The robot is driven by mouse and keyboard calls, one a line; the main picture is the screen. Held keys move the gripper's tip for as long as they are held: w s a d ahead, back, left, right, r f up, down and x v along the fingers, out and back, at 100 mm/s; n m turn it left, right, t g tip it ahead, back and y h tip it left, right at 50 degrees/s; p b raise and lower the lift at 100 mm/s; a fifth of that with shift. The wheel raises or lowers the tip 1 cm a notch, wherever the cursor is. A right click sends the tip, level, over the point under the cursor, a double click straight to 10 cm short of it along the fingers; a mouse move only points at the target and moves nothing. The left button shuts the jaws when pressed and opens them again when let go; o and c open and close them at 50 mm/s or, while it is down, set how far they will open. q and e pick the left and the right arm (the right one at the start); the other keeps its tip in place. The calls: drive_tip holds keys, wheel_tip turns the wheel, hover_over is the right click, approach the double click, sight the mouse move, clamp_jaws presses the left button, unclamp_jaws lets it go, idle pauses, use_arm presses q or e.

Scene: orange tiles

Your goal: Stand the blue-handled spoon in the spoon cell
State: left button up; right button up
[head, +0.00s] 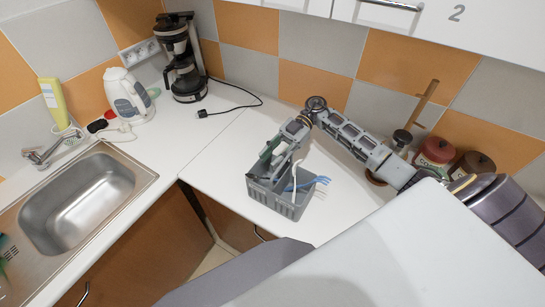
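A grey cutlery basket (291,208) with cells stands on the white counter in the middle of the head view. Blue-handled cutlery (310,184) leans out over its right side; I cannot tell which piece is a spoon. A white handle (297,174) rises beside the blue ones, and a green handle (267,148) shows at the back left. My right gripper (279,158) reaches in from the right, pointing down over the back of the basket. Its fingertips are small and partly hidden among the handles, so its grip is unclear. My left gripper is out of view.
A coffee maker (184,58) and white kettle (128,97) stand at the back left, with a black cable (235,107) on the counter. A steel sink (82,195) is at left. Red and brown jars (436,152) stand behind my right arm. Counter left of the basket is clear.

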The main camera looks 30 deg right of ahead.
wheel_tip(320, 180, up, 10)
idle(0.7)
drive_tip(key=shift+f, duration=0.1)
idle(1.3)
